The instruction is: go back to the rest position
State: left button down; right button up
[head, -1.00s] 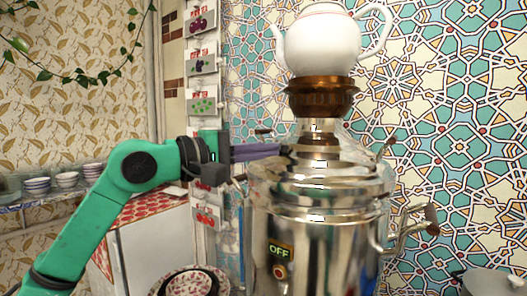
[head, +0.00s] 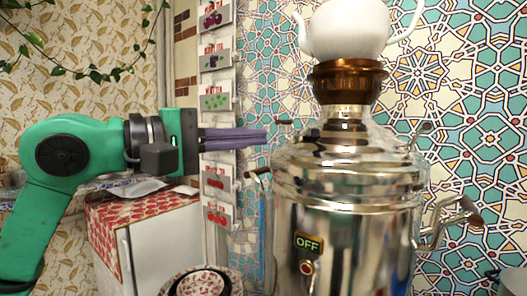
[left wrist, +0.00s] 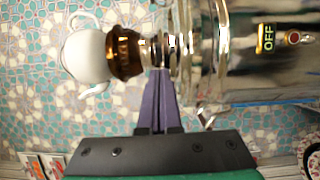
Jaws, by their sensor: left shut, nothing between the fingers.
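My left gripper (head: 264,138) is shut and empty, its purple fingers pointing right toward the samovar. In the head view its tips end left of the samovar's upper part, near a small dark handle. The silver samovar (head: 350,215) stands upright, with an OFF label on its front and a spout at right. A white teapot (head: 346,30) sits on the brown crown on top of it. In the left wrist view the closed fingers (left wrist: 161,72) point at the samovar (left wrist: 245,45), and the teapot (left wrist: 86,56) is at the left. My right gripper is not in view.
A white cabinet with a red patterned top (head: 140,207) stands below my left arm. Patterned bowls (head: 201,284) are at the bottom, left of the samovar. A rack of fruit cards (head: 215,102) hangs behind the gripper. A tiled wall (head: 455,120) is behind the samovar.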

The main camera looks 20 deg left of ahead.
pick_arm(q)
jog(key=s+d+f+n+g+h, duration=0.1)
jog(key=s+d+n+g+h, duration=0.3)
jog(key=d+h, duration=0.4)
jog(key=w+a+f+m+t+y, duration=0.65)
jog(key=m+y, duration=0.25)
jog(key=m, duration=0.8)
jog(key=w+a+f+m+t+y, duration=0.5)
jog(key=a+f+m+t+y, duration=0.25)
jog(key=m, duration=0.95)
jog(key=a+f+n+g+y, duration=0.35)
jog(key=f+n, duration=0.25)
jog(key=f, duration=0.5)
jog(key=a+f+n+g+y, duration=0.25)
jog(key=f+n+g, duration=0.25)
jog(key=f, duration=0.6)
jog(key=s+d+f+n+g+h, duration=0.15)
jog(key=s+f+n+g, duration=0.35)
jog(key=s+f, duration=0.7)
jog(key=s+d+f+n+g+h, duration=0.1)
jog(key=s+d+f+n+g, duration=0.15)
jog(key=s+f+g, duration=0.85)
notch_tip(320, 180, down, 23)
jog(key=t, duration=0.3)
jog(key=s+a+f+g, duration=0.1)
jog(key=s+a+f, duration=0.2)
jog(key=s+f, duration=1.3)
jog(key=shift+s+m, duration=0.45)
jog(key=shift+s, duration=0.25)
